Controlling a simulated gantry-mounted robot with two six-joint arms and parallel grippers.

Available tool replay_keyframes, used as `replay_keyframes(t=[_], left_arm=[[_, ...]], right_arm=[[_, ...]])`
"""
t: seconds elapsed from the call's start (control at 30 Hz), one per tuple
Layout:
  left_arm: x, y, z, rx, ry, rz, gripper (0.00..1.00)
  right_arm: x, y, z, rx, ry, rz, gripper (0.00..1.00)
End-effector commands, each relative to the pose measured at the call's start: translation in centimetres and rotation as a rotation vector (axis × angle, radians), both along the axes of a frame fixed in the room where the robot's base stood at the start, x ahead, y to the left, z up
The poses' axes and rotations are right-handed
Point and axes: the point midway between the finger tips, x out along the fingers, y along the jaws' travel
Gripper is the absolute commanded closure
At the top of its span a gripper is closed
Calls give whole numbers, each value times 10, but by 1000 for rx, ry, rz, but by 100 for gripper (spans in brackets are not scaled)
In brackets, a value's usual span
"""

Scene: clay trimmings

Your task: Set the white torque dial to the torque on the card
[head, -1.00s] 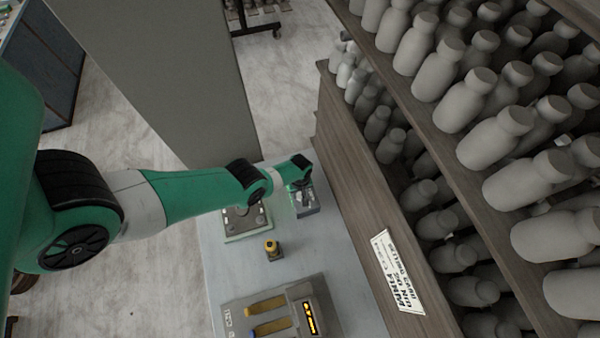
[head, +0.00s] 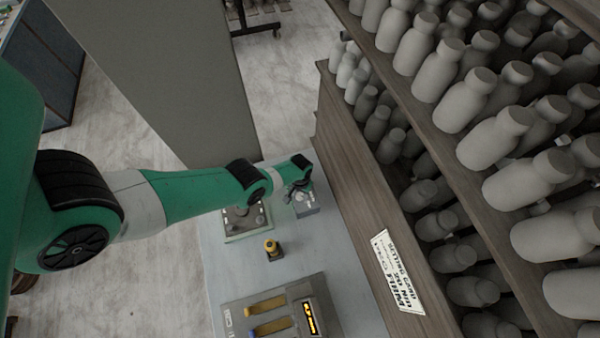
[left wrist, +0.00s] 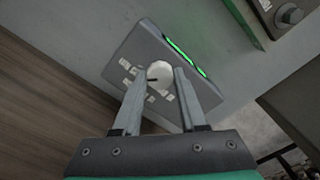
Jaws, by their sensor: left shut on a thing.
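The white torque dial (left wrist: 159,74) is a round knob with a dark pointer mark, on a grey panel box (left wrist: 147,43) with small white labels around it and a lit green strip (left wrist: 186,56). My left gripper (left wrist: 159,79) is shut on the dial, with a finger on each side of it. In the head view the left gripper (head: 299,188) is over the box (head: 306,207) at the far end of the bench, and the dial is hidden there. A card (head: 397,272) with dark printed lines is on the wooden shelf side; I cannot read it surely. My right gripper is out of view.
A yellow-topped knob (head: 271,247) stands mid-bench. A plate with bolts (head: 239,220) lies beside the box. Shelves of grey bottles (head: 500,130) rise at right.

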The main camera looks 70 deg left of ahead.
Motion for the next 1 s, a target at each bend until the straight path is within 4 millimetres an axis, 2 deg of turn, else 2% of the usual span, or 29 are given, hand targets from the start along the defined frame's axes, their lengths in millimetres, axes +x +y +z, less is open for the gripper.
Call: replay_keyframes(t=[0.5, 0.7, 1.0], left_arm=[[0, 0, 0, -1, 1, -451, 100], [0, 0, 0, -1, 1, -563, 100], [0, 0, 0, -1, 1, -635, 100]], right_arm=[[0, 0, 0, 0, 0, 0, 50], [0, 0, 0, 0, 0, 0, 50], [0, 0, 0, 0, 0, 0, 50]])
